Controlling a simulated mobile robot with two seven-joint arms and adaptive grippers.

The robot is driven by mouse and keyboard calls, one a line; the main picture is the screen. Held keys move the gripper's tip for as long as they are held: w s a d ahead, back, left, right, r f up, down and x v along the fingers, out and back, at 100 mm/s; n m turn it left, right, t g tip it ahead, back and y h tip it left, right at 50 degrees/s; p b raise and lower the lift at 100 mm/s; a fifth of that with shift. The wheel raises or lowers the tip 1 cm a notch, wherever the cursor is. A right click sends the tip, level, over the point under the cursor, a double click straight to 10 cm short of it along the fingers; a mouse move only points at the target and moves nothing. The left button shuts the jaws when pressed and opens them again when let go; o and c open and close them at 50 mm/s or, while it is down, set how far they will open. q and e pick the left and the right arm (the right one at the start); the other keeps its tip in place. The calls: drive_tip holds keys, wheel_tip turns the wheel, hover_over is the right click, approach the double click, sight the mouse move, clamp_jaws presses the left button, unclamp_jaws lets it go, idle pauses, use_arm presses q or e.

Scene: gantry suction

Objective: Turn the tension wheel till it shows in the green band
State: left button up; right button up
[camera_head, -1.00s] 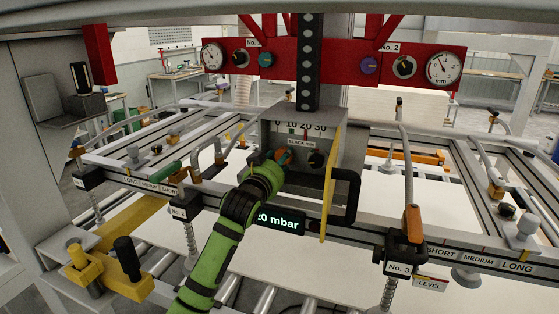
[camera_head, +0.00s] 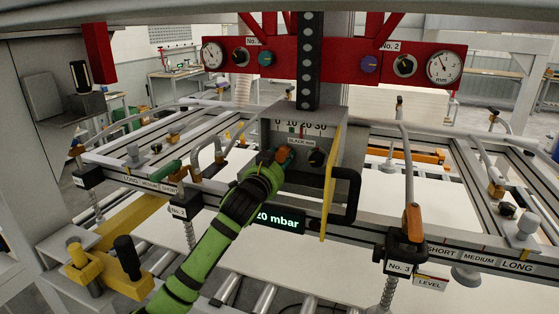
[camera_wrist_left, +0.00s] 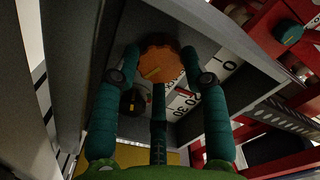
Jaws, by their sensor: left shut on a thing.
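The tension wheel is an orange ribbed knob with a yellow mark (camera_wrist_left: 160,66) on the grey control box (camera_head: 256,135). My left gripper (camera_head: 283,157) is on this wheel. In the left wrist view its teal fingers (camera_wrist_left: 160,60) close on the wheel from both sides, and a further finger shows below. In the head view the gripper and wrist hide much of the wheel. A scale marked 0 to 30 (camera_head: 302,127) sits above, with small green and red marks; the exact reading is too small to tell. My right gripper is not in view.
A black knob (camera_head: 317,157) sits just right of the wheel. A yellow plate (camera_head: 331,185) and black handle (camera_head: 346,195) stand at the box's right side. A display (camera_head: 277,221) reading 20 mbar is below. Rails and suction stems spread to both sides.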

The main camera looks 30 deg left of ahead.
use_arm(q)
drive_tip(key=m, duration=0.5)
drive_tip(key=shift+r+m, duration=0.15)
drive_tip(key=shift+m, duration=0.15)
drive_tip(key=m, duration=0.5)
drive_tip(key=shift+m, duration=0.3)
drive_tip(key=o, duration=0.8)
drive_tip(key=shift+o, duration=0.4)
